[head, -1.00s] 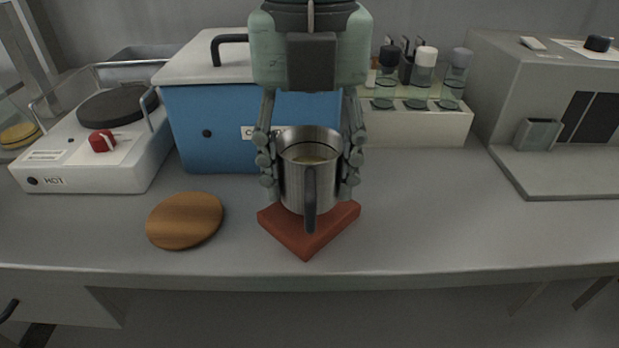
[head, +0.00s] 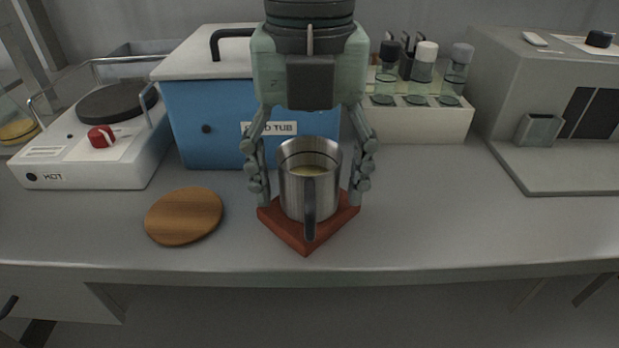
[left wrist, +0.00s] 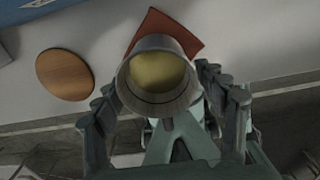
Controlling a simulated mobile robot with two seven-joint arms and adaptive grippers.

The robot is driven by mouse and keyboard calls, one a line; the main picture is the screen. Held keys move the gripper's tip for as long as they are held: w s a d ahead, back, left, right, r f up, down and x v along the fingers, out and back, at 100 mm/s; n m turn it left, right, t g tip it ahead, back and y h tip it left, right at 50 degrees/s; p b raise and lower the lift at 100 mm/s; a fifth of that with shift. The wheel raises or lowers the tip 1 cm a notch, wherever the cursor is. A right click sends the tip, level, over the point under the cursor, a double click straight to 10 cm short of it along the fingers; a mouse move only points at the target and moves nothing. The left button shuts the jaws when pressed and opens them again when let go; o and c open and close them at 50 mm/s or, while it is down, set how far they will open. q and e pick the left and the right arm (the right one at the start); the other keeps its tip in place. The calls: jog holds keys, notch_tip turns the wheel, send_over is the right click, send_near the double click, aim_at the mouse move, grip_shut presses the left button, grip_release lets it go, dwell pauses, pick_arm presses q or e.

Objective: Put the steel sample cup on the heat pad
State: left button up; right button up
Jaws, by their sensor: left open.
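The steel sample cup (head: 309,187) stands upright on the red-brown heat pad (head: 308,240), with its dark handle toward the front edge of the bench. Yellowish liquid shows inside it. My left gripper (head: 310,190) is open, with its fingers to either side of the cup and gaps between. The left wrist view also shows the cup (left wrist: 158,82) from above, with the pad (left wrist: 186,38) partly hidden behind it. My right gripper is not in view.
A round wooden disc (head: 185,216) lies left of the pad. Behind stand a hot plate (head: 95,150), a blue tub (head: 220,125) with a pale lid, and a rack (head: 425,124) with capped vials. A grey machine (head: 530,100) stands at right. The bench right of the pad is clear.

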pick_arm(q)
jog(key=shift+r, duration=0.1)
notch_tip(320, 180, up, 12)
dwell(0.5)
